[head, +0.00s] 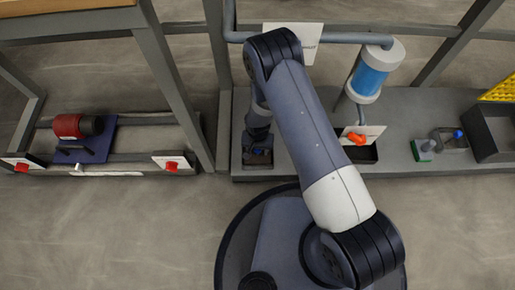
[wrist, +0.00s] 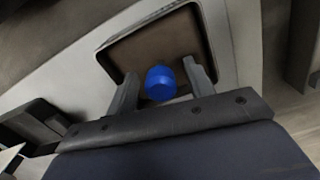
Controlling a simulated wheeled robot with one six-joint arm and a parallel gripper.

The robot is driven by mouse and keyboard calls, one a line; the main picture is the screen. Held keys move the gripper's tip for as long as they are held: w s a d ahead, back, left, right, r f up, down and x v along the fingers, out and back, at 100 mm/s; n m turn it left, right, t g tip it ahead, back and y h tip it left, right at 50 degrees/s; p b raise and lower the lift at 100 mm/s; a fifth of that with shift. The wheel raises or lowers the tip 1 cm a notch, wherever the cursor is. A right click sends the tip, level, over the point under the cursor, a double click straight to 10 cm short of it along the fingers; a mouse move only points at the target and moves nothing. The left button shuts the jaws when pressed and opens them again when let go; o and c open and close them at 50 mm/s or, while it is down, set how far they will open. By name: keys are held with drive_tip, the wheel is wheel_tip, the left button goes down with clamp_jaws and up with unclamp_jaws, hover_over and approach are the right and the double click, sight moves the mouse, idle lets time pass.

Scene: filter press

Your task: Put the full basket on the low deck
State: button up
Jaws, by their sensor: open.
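In the wrist view, a blue knob (wrist: 160,84) stands over a dark square tray or basket (wrist: 118,72) with a brownish inside. My gripper (wrist: 161,72) is open, with one finger on each side of the knob; I cannot tell whether they touch it. In the head view, my gripper (head: 258,157) is low at the left end of the long grey deck (head: 300,168), mostly hidden by my arm. Whether that basket is full is not clear. Another small holder with a blue knob (head: 458,134) sits farther right on the deck.
A blue-and-white cylinder (head: 370,72) stands above an orange tap (head: 357,139) and a dark tray (head: 362,154). A green-grey block (head: 423,150) and a dark bin (head: 496,133) are at right. A low railed frame at left carries a red motor-like part (head: 70,127). Grey posts stand between.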

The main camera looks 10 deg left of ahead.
wheel_tip(320, 180, up, 12)
drive_tip(key=p, duration=0.5)
drive_tip(key=shift+r, duration=0.15)
